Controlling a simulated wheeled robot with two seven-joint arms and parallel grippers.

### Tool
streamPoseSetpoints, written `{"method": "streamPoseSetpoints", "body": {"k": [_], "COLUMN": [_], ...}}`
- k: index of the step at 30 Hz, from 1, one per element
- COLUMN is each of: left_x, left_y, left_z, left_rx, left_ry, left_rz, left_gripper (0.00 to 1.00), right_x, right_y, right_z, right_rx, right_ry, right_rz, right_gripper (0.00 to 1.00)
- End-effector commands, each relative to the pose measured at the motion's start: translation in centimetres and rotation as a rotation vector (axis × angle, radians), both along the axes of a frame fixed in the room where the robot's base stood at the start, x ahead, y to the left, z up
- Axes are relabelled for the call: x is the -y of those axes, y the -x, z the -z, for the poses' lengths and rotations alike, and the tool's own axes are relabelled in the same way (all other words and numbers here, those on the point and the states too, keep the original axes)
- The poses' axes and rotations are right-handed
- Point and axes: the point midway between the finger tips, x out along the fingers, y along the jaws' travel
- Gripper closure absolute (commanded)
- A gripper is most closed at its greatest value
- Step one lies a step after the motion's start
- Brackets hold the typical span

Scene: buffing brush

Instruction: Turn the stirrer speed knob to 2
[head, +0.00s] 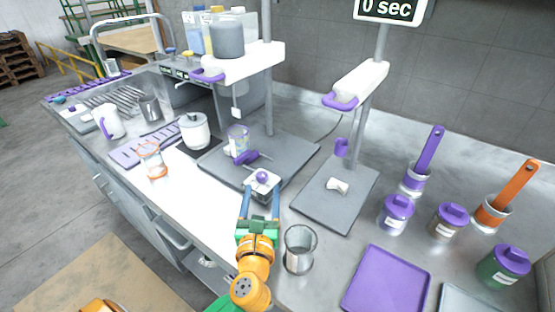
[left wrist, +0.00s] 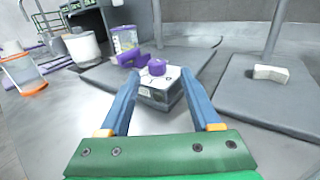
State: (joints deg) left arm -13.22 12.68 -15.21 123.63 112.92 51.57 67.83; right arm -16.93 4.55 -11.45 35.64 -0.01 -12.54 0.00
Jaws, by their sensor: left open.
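The stirrer speed knob (head: 263,177) is purple and sits on top of a small white and grey box (head: 262,190) at the front of a grey base plate. In the left wrist view the knob (left wrist: 157,67) stands on the box (left wrist: 158,92) straight ahead, with small dark marks on the box top that are too small to read. My left gripper (head: 260,204) is open, its blue fingers pointing at the box from the near side. In the left wrist view the fingertips (left wrist: 158,78) frame the box and the knob lies just beyond them. My right gripper is not in view.
A glass beaker (head: 299,250) stands close right of my left gripper. A purple tray (head: 387,279) lies further right. A second stand base (head: 335,195) bears a small white piece.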

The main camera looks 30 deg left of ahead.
Motion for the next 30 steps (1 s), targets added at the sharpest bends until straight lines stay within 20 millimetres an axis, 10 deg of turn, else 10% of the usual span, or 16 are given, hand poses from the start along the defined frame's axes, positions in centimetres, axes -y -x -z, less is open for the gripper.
{"method": "streamPoseSetpoints", "body": {"k": [12, 21, 28, 30], "left_x": [-3.2, -3.5, -3.5, -3.5], "left_y": [-5.7, -6.2, -6.2, -6.2], "left_z": [0.0, 0.1, 0.1, 0.1], "left_rx": [-0.001, -0.002, -0.001, -0.001], "left_ry": [0.000, 0.002, 0.002, 0.002], "left_rz": [-0.001, -0.001, -0.001, -0.001], "left_gripper": [0.36, 0.36, 0.98, 1.00], "right_x": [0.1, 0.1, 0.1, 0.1], "right_y": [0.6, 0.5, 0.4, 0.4], "right_z": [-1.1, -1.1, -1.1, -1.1], "right_rx": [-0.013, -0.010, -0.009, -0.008], "right_ry": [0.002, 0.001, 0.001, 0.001], "right_rz": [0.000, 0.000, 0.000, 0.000], "right_gripper": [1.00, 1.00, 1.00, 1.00]}}
